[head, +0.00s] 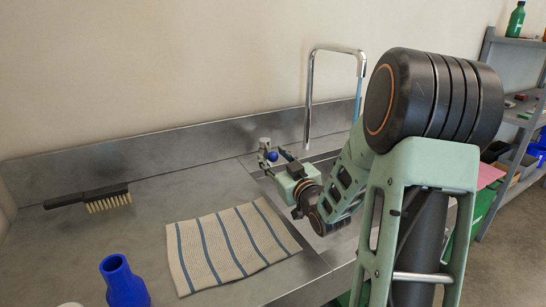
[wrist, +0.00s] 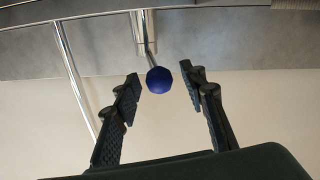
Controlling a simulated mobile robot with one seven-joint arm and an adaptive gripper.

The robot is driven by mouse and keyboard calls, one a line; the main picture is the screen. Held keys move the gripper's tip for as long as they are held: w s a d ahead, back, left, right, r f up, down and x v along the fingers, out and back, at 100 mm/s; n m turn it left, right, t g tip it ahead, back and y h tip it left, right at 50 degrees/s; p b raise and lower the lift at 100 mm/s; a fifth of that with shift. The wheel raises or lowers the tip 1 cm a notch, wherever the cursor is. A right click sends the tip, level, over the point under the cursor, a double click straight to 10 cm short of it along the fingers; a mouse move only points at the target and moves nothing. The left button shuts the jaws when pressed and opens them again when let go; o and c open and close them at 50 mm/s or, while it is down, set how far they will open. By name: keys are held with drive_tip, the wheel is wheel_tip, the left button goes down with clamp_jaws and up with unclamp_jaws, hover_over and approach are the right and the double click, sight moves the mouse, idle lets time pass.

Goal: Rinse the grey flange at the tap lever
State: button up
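The tap lever ends in a blue ball knob (wrist: 159,80) on a thin metal rod. In the head view the blue knob (head: 272,156) shows at the back of the counter. My gripper (wrist: 162,82) is open, with its two dark fingers on either side of the knob and a gap on both sides. No contact with the knob shows. The chrome tap spout (head: 309,95) arches up to the right of the lever. A thin blue streak (head: 358,100) runs down below its end, partly behind my arm. I cannot make out the grey flange; my arm hides much of the sink.
A striped cloth (head: 228,245) lies on the steel counter (head: 140,215), left of the sink. A black brush (head: 95,199) lies farther left, and a blue fitting (head: 125,283) stands at the front. A shelf rack (head: 520,115) stands at the right.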

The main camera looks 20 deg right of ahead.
drive_tip(key=s, duration=0.7)
drive_tip(key=shift+d, duration=0.2)
